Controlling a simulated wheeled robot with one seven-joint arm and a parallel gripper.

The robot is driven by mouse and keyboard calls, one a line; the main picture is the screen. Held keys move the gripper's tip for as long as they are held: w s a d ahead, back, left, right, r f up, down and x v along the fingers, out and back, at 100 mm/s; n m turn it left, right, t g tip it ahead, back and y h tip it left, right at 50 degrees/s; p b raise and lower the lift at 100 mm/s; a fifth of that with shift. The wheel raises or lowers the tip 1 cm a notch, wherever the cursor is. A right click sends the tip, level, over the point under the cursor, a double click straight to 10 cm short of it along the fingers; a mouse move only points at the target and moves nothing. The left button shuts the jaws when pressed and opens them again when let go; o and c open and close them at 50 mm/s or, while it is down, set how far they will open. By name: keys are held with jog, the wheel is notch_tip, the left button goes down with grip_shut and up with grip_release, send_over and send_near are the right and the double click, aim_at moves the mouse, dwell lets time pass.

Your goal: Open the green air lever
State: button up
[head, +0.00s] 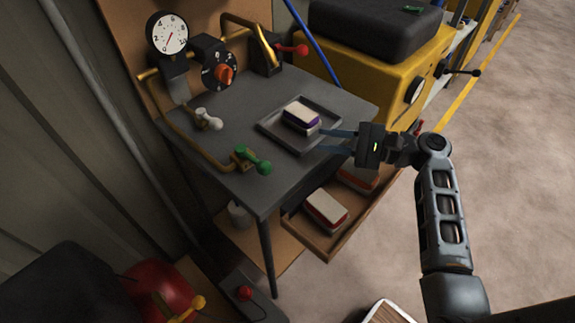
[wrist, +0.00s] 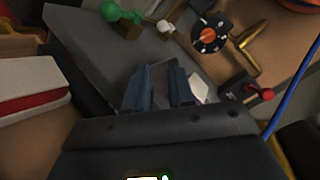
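The green air lever (head: 254,161) sits on a brass pipe fitting at the front left edge of the grey table (head: 215,165). It also shows at the top of the wrist view (wrist: 118,14). My gripper (head: 328,141) is over the table's right edge, to the right of the lever and well apart from it. Its two blue fingers are spread with a gap between them, and nothing shows in the gap. They also show in the wrist view (wrist: 159,80).
A tray (head: 268,126) with a purple-and-white block (head: 301,116) lies near my fingertips. A white lever (head: 208,119), an orange-centred dial (head: 224,75), a gauge (head: 168,34) and a red-handled lever (head: 292,50) stand farther back.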

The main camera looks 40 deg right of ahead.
jog(key=n+g+y, duration=0.1)
jog(key=n, duration=0.1)
jog(key=n+g+y, duration=0.1)
jog(key=n, duration=0.1)
jog(key=a+n+g+y, duration=0.1)
jog(key=n, duration=0.2)
jog(key=shift+s+a+f+b, duration=0.1)
jog(key=shift+s+f+b, duration=0.05)
jog(key=shift+s+b, duration=0.25)
grip_shut()
jog(key=n+g, duration=0.1)
jog(key=n, duration=0.1)
jog(key=s+n+g+y, duration=0.1)
jog(key=n, duration=0.1)
jog(key=n+g, duration=0.1)
jog(key=n, duration=0.1)
jog(key=shift+s+a+f+y+b, duration=0.15)
jog(key=shift+s+a+y+b, duration=0.1)
jog(key=shift+y+b, duration=0.15)
jog(key=shift+w, duration=0.1)
